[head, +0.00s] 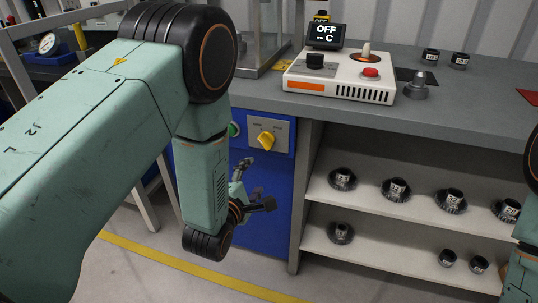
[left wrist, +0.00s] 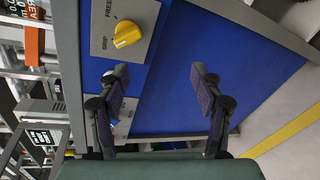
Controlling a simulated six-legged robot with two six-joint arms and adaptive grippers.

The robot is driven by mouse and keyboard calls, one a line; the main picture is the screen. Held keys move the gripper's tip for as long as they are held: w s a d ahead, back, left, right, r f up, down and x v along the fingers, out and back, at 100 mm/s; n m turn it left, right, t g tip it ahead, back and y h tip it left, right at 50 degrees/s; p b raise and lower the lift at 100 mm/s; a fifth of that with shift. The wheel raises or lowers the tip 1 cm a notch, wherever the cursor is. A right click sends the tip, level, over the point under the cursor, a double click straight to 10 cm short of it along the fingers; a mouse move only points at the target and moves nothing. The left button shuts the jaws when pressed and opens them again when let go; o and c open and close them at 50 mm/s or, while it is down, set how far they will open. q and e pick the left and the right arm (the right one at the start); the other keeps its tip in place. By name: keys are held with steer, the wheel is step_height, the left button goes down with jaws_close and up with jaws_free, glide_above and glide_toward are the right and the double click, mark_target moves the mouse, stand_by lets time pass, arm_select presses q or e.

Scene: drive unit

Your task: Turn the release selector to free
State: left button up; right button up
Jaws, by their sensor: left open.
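The release selector is a yellow knob (head: 266,140) on a grey plate (head: 281,128) on the blue cabinet front. In the left wrist view the yellow knob (left wrist: 126,33) sits at upper left, and its plate (left wrist: 145,14) reads FREE and GRIP. I cannot tell for certain which word the knob points to. My left gripper (head: 255,187) is below the knob in the head view, apart from it. In the left wrist view my left gripper (left wrist: 160,72) is open, with nothing between its fingers. My right gripper is out of view; only part of that arm shows.
A green button (head: 234,129) sits left of the selector, partly behind my left arm. Above, the grey bench top (head: 455,99) carries a white control box (head: 340,80) and a display (head: 325,35) reading OFF. Open shelves (head: 375,205) with dark round parts stand right of the cabinet.

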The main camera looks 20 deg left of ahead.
mark_target(265, 143)
arm_select(q)
steer(key=w+r+n+t+b, duration=0.1)
steer(key=w, duration=0.2)
steer(key=w+r+n+b, duration=0.1)
steer(key=w, duration=0.3)
steer(key=w+n+t+b, duration=0.1)
steer(key=w, duration=0.2)
steer(key=shift+w+r+n+t+b, duration=0.15)
steer(key=shift+r+n+t+b, duration=0.15)
steer(key=shift+r+n+b, duration=0.1)
steer(key=shift+w+d+r, duration=0.2)
steer(key=shift+w+d, duration=0.05)
steer(key=shift+w, duration=0.1)
steer(key=shift+w+a+f, duration=0.1)
steer(key=shift+a, duration=0.15)
steer(key=shift+d, duration=0.15)
steer(key=shift+c, duration=1.4)
steer(key=c, duration=0.9)
